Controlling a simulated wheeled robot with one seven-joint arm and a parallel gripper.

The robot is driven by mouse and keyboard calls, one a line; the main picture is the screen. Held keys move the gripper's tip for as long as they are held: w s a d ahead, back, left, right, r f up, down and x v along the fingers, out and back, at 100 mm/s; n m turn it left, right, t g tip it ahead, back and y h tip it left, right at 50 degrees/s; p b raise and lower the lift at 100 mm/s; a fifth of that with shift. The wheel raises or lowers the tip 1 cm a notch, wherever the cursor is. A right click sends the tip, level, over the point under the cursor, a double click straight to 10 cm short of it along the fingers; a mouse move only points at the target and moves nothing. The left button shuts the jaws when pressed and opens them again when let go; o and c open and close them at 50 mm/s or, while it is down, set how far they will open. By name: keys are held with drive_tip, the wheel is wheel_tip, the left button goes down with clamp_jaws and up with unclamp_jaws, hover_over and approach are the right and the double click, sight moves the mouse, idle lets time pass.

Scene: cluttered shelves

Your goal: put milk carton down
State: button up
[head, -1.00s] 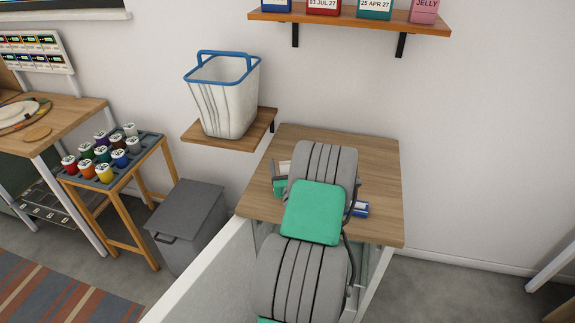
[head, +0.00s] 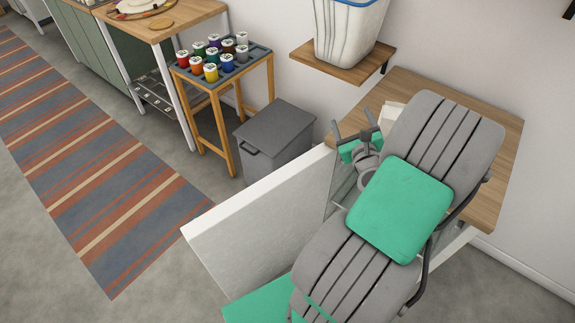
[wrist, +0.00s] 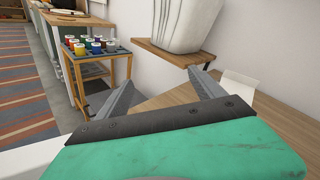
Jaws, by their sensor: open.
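My gripper (wrist: 163,90) is open, with nothing between its two grey fingers in the wrist view. In the head view my gripper (head: 353,124) is at the left edge of the small wooden table (head: 492,125). A white, box-like thing, perhaps the milk carton (wrist: 240,86), stands on the table just right of the right finger, apart from it. In the head view a pale piece of it (head: 392,112) shows behind my arm; the rest is hidden. I cannot read any label on it.
A white basket (head: 345,35) with a blue rim stands on a small wall shelf (head: 330,65). A grey bin (head: 275,140) is on the floor left of the table. A stand with several coloured jars (head: 222,85) is farther left. A striped rug (head: 85,160) lies on the floor.

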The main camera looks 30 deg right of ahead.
drive_tip(key=w+a+n+g+y, duration=0.1)
drive_tip(key=w+a+n+y, duration=0.15)
drive_tip(key=a+n, duration=0.35)
drive_tip(key=w+a+f+n+g+y, duration=0.1)
drive_tip(key=w+a+n+y, duration=0.15)
drive_tip(key=a+n, duration=0.35)
drive_tip(key=w+a+n+g+y, duration=0.1)
drive_tip(key=w+a+n+y, duration=0.15)
drive_tip(key=a+n, duration=0.35)
drive_tip(key=s+a+n+g+y, duration=0.1)
drive_tip(key=s+a+n+g, duration=0.5)
drive_tip(key=a+n, duration=0.45)
drive_tip(key=s+a+r+n+g+h, duration=0.1)
drive_tip(key=s+a+r+n+g, duration=0.2)
drive_tip(key=s+n, duration=0.4)
drive_tip(key=s, duration=0.3)
drive_tip(key=shift+s+a+r+h, duration=0.15)
drive_tip(key=shift+a+r+h, duration=0.15)
drive_tip(key=shift+h, duration=0.05)
drive_tip(key=shift+n, duration=0.25)
